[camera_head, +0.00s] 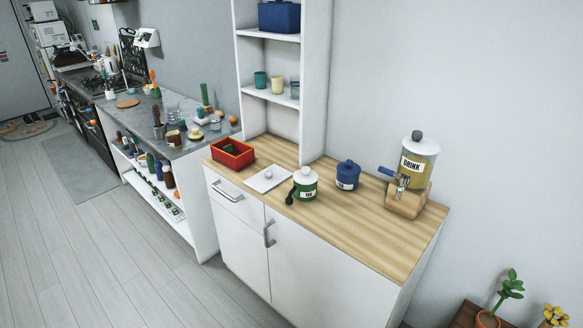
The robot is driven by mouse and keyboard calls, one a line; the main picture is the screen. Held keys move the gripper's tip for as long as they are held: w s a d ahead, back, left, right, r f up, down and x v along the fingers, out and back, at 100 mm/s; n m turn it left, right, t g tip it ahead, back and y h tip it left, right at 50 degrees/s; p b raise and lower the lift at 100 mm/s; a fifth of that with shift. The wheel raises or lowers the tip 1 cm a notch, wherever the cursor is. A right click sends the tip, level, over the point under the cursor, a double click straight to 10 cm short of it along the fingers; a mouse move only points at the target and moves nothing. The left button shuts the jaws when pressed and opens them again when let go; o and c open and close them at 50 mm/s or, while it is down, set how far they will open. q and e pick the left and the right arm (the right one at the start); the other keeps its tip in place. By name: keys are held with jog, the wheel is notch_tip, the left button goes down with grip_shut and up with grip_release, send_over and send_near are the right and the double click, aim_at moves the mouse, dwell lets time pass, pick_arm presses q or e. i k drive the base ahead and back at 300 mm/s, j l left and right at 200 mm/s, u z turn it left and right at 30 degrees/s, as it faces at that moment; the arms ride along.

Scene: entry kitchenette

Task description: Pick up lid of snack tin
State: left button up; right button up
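No tin with a readable snack label shows. An open red rectangular tin (232,154) stands at the back left of the wooden counter, with something dark green inside. A flat white square piece with a round knob (268,179), which looks like a lid, lies on the counter in front of and to the right of the red tin. A green canister with a white lid (305,184) has a label that seems to read TEA. A blue lidded canister (347,175) stands to its right, its label too small to read. Neither of my grippers is in view.
A drink dispenser (417,163) stands on a wooden block at the counter's right. A black scoop-like thing (290,197) touches or overlaps the green canister. White shelves (268,98) rise behind the counter. The front right of the counter is clear. Grey floor (120,255) lies open at left.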

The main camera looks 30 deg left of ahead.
aim_at(265, 180)
jog(key=u, duration=1.35)
